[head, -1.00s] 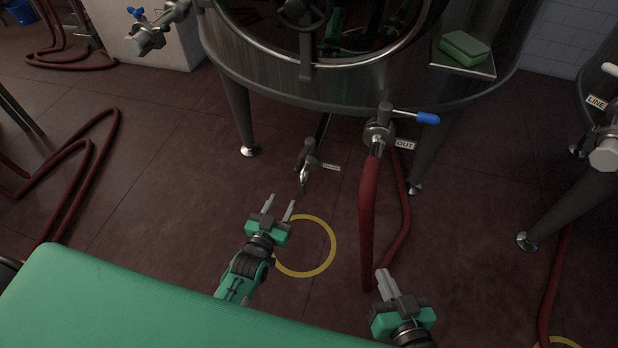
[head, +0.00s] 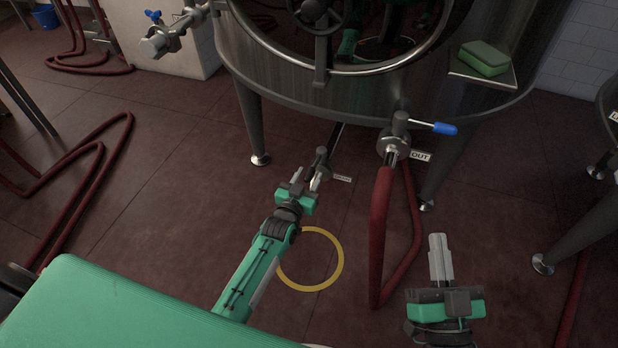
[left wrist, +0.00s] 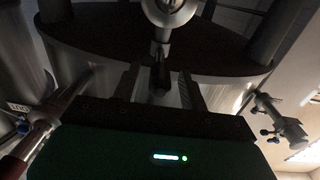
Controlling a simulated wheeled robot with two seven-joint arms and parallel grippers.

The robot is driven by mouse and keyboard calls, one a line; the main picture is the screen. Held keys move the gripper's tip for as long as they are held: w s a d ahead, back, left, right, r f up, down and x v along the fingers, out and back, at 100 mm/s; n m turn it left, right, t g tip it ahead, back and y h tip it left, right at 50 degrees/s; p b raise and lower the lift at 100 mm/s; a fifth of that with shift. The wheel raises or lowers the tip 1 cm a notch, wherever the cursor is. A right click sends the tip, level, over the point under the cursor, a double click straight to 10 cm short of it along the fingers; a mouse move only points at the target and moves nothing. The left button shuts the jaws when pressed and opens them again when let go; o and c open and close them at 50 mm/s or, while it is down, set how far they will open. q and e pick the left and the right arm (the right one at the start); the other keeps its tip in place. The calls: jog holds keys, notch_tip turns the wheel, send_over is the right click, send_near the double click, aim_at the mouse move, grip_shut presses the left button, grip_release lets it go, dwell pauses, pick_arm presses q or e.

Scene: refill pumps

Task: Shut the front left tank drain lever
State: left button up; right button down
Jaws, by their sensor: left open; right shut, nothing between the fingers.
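The drain valve with its lever (head: 320,163) sits low under the front of the steel tank (head: 370,98), beside a small white tag (head: 342,178). My left gripper (head: 306,178) is open right at it and hides part of it. In the left wrist view the round valve end (left wrist: 168,12) is at the top. A dark lever-like piece (left wrist: 160,72) hangs from it between the two spread fingers (left wrist: 160,88). I cannot tell whether the fingers touch it. My right gripper (head: 438,242) is shut and empty, to the right of the red hose.
The OUT valve with a blue handle (head: 432,128) and a red hose (head: 380,230) stand to the right of the drain. A tank leg (head: 252,125) is to the left. A green sponge (head: 484,57) lies on a shelf. A yellow ring (head: 311,288) marks the clear floor.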

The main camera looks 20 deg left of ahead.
pick_arm(q)
jog(key=shift+w, duration=0.5)
grip_shut()
jog(key=shift+s+a, duration=0.1)
jog(key=shift+a, duration=0.05)
